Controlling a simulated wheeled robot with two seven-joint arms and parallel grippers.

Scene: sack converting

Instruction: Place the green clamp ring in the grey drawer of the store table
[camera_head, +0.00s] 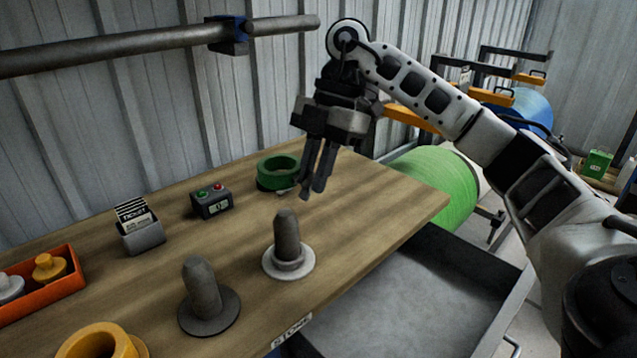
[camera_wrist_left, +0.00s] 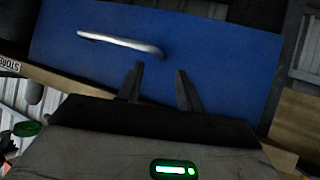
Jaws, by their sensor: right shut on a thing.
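The green clamp ring (camera_head: 279,175) is at the far right part of the wooden store table (camera_head: 350,215), near the wall. My right gripper (camera_head: 312,190) points down at the ring's right side, its fingers close together and shut on the ring; the exact contact is hard to make out. The grey drawer (camera_head: 415,300) is pulled out below the table's right edge; the part of its inside that shows is bare. My left gripper (camera_wrist_left: 160,72) shows in the left wrist view, fingers apart and empty, before a blue panel (camera_wrist_left: 215,50) with a pale handle (camera_wrist_left: 120,42).
Two grey posts on round bases, one darker (camera_head: 203,290) and one paler (camera_head: 287,240), stand on the table. A button box (camera_head: 211,201), a ticket holder (camera_head: 140,232), an orange tray (camera_head: 45,298) and a yellow ring (camera_head: 100,342) are left. A green roll (camera_head: 435,180) lies behind the drawer.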

